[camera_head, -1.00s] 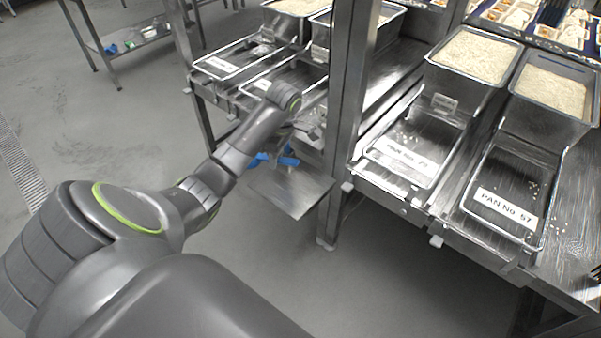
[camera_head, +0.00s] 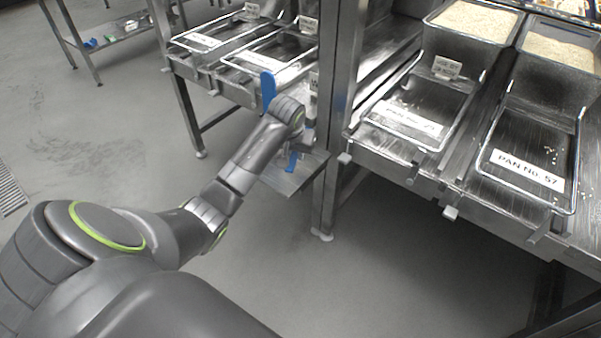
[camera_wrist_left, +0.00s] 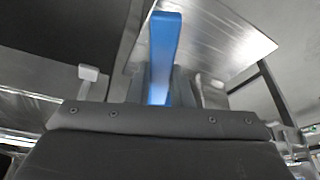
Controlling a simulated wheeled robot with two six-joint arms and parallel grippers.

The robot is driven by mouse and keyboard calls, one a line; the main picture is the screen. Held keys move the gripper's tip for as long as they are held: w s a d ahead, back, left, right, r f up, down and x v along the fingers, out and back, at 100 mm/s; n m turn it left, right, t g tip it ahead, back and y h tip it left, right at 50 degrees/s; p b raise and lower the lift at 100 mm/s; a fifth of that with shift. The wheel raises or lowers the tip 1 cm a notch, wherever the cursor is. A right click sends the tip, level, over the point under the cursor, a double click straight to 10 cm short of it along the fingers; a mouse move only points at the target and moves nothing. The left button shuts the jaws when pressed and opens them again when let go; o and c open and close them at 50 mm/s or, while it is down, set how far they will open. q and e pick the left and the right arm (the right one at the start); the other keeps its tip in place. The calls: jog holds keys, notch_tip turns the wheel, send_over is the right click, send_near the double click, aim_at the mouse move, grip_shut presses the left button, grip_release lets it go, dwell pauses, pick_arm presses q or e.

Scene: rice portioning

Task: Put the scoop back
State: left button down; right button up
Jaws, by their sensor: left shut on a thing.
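My left gripper (camera_head: 303,142) is at a small metal ledge (camera_head: 285,184) beside the steel post, and my wrist partly hides its fingers. In the left wrist view, the fingers (camera_wrist_left: 160,88) are shut on a blue bar, which looks like the scoop's handle (camera_wrist_left: 164,45). In the head view, a blue piece (camera_head: 268,88) stands upright just behind my wrist. I cannot tell whether both belong to one scoop. My right gripper is out of view.
The steel post (camera_head: 338,120) stands close to the right of my gripper. Rice pans (camera_head: 468,52) and wire frames with labels, such as PAN No. 57 (camera_head: 522,168), fill the right counter. More frames (camera_head: 205,42) lie at the left.

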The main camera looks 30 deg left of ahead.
pick_arm(q)
notch_tip(320, 180, down, 8)
jog(key=shift+s+f+b, duration=0.1)
jog(key=shift+f+b, duration=0.1)
jog(key=shift+b, duration=0.45)
jog(key=shift+f, duration=0.35)
jog(key=shift+f, duration=0.1)
jog(key=c, duration=1.3)
grip_release()
jog(key=shift+r, duration=0.5)
jog(key=p+v, duration=0.2)
jog(key=v, duration=0.9)
jog(key=shift+d+r+p, duration=0.1)
jog(key=shift+r+p, duration=0.05)
jog(key=shift+p, duration=0.2)
